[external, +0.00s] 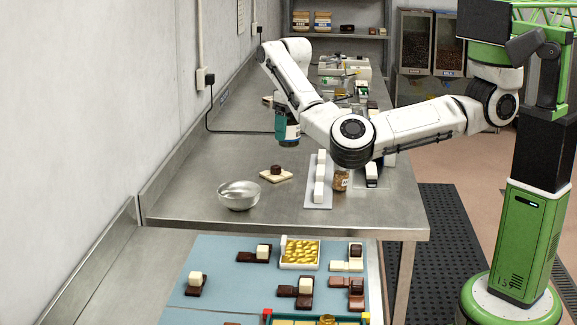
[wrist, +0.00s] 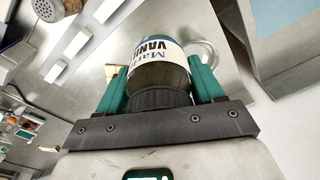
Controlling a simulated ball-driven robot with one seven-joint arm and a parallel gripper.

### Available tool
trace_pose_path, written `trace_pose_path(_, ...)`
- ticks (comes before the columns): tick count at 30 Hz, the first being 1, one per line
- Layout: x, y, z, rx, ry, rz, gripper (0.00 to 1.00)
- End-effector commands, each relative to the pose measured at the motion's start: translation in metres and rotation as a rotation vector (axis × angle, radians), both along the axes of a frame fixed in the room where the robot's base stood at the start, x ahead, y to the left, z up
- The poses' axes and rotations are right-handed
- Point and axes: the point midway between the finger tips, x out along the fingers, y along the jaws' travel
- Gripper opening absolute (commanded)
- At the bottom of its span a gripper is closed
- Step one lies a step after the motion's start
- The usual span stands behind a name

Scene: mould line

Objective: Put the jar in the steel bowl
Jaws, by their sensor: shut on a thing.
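My gripper (external: 283,122) has teal fingers and is shut on a jar (external: 293,132), held in the air above the steel table. In the wrist view the jar (wrist: 160,62) sits between the teal fingers (wrist: 158,82). It has a white and blue label reading "VANI…", partly cut off by its curve. The steel bowl (external: 239,196) stands on the table near its front left, below and to the left of the gripper in the external view. A shiny curved rim at the jar's right in the wrist view looks like the bowl (wrist: 208,50). The bowl's inside is only partly seen.
A cream tile with a dark piece (external: 276,174) lies right of the bowl. Blue mats with chocolate pieces (external: 215,262) lie in front. Bare steel surrounds the bowl.

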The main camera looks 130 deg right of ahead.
Motion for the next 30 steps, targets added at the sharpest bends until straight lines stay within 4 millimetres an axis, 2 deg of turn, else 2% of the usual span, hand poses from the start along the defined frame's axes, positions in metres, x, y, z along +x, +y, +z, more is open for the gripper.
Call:
trace_pose_path(7,0.041,-0.035,-0.026,-0.001,0.005,0.003,0.26)
trace_pose_path(15,0.072,-0.057,-0.064,0.003,0.001,0.002,0.26)
trace_pose_path(26,0.087,-0.069,-0.088,0.002,0.001,0.001,0.26)
trace_pose_path(30,0.087,-0.068,-0.108,0.002,0.000,0.000,0.26)
